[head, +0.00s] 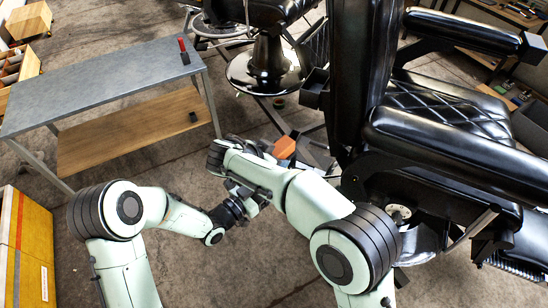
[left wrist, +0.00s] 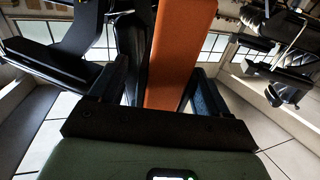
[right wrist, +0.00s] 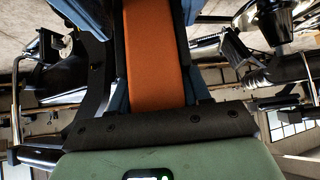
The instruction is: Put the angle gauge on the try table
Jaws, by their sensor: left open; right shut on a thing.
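An orange strip, which looks like the angle gauge (head: 284,147), shows beside the chair base in the head view. In the right wrist view my right gripper (right wrist: 153,40) is shut on this orange piece (right wrist: 153,60), with blue fingers on both sides. In the left wrist view my left gripper (left wrist: 165,85) is open, and an orange strip (left wrist: 178,55) runs between its blue fingers. In the head view my right forearm covers part of both hands. The try table seems to be the grey-topped table (head: 105,80) at upper left, apart from both grippers.
A small red and black object (head: 184,51) stands at the table's right end. The table has a wooden lower shelf (head: 125,135). The large black barber chair (head: 450,130) fills the right side. A yellow cabinet (head: 25,245) stands at lower left. Most of the tabletop is bare.

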